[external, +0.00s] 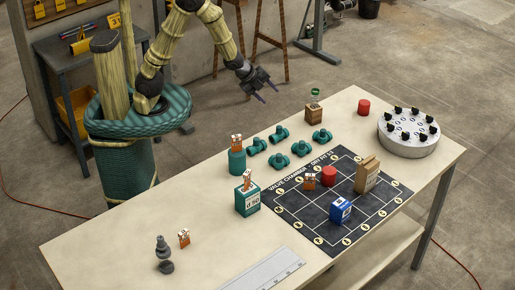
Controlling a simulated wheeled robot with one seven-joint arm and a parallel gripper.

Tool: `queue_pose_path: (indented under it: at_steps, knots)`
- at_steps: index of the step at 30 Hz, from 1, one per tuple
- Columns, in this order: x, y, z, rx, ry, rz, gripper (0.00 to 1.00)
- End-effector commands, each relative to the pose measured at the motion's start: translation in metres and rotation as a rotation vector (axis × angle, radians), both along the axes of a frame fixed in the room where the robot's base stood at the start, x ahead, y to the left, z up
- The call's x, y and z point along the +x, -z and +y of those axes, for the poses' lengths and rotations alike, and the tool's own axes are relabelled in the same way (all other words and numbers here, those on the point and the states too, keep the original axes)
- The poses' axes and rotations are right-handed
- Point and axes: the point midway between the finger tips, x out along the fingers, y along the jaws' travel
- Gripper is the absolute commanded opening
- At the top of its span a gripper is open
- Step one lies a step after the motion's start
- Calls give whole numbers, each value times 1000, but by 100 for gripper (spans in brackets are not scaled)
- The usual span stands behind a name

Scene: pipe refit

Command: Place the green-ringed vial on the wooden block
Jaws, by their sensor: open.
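The green-ringed vial (315,93) stands upright on top of the wooden block (314,113) near the table's back edge. The vial looks small and clear with a green band near its top. My gripper (268,92) is to the left of the vial and block, clear of both. Its fingers are apart and nothing shows between them. The contact between vial and block is too small to see in detail.
Several teal pipe fittings (279,134) lie left of the block. A dark mat (290,206) carries a blue box (341,209).

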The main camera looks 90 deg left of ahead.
Motion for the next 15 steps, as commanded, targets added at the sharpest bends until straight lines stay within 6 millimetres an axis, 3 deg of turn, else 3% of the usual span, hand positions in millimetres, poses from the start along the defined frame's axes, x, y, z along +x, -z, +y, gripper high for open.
queue_pose_path:
  at_steps: [6,15]
  knots:
    - [-50,-15,-42,-345,-375,75,51]
    - [-127,-36,-92,-635,-886,209,51]
